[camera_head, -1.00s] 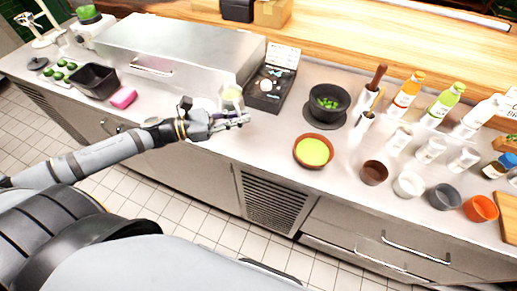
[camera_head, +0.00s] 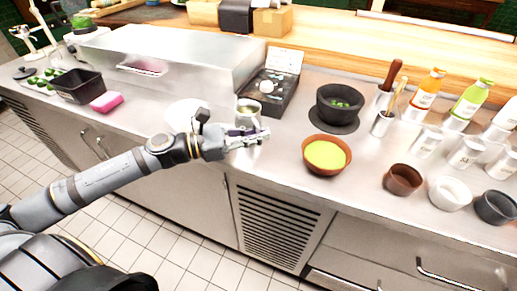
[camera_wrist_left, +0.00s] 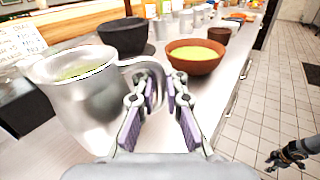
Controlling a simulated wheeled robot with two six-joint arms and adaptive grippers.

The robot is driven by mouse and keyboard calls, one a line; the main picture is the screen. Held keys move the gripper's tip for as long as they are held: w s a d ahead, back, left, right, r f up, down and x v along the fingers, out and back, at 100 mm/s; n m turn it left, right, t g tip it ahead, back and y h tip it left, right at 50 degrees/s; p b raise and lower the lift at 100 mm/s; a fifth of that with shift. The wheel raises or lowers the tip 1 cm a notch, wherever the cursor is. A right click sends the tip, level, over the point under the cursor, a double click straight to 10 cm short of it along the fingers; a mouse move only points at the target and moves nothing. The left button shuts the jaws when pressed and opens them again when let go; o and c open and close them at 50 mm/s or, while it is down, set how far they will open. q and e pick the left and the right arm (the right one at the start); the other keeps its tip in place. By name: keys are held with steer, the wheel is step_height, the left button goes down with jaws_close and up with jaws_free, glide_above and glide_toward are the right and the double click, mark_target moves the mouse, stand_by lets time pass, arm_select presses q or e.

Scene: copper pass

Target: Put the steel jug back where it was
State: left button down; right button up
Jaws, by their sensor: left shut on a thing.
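The steel jug (camera_head: 248,108) is at the front left corner of the black case, with something greenish inside. In the left wrist view the jug (camera_wrist_left: 88,98) stands upright at the left, and its loop handle reaches between my fingers. My left gripper (camera_head: 262,134) is shut on the jug's handle; it also shows in the left wrist view (camera_wrist_left: 160,105). The jug's base is partly hidden, so I cannot tell whether it touches the counter. My right gripper (camera_wrist_left: 290,157) shows small at the lower right of the left wrist view, above the floor; its jaws are unclear.
An open black case (camera_head: 272,92) lies behind the jug. A white plate (camera_head: 183,112) is left of it. A brown bowl of yellow-green liquid (camera_head: 325,155) and a dark mortar (camera_head: 340,103) stand to the right. A steel box (camera_head: 170,55) stands behind left.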

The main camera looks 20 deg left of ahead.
arm_select(q)
steer(key=shift+f, duration=0.7)
steer(key=shift+r, duration=0.1)
arm_select(e)
steer(key=shift+f, duration=0.5)
steer(key=shift+f, duration=0.1)
arm_select(q)
steer(key=c, duration=1.9)
jaws_free()
steer(key=o, duration=0.5)
steer(key=shift+c, duration=0.2)
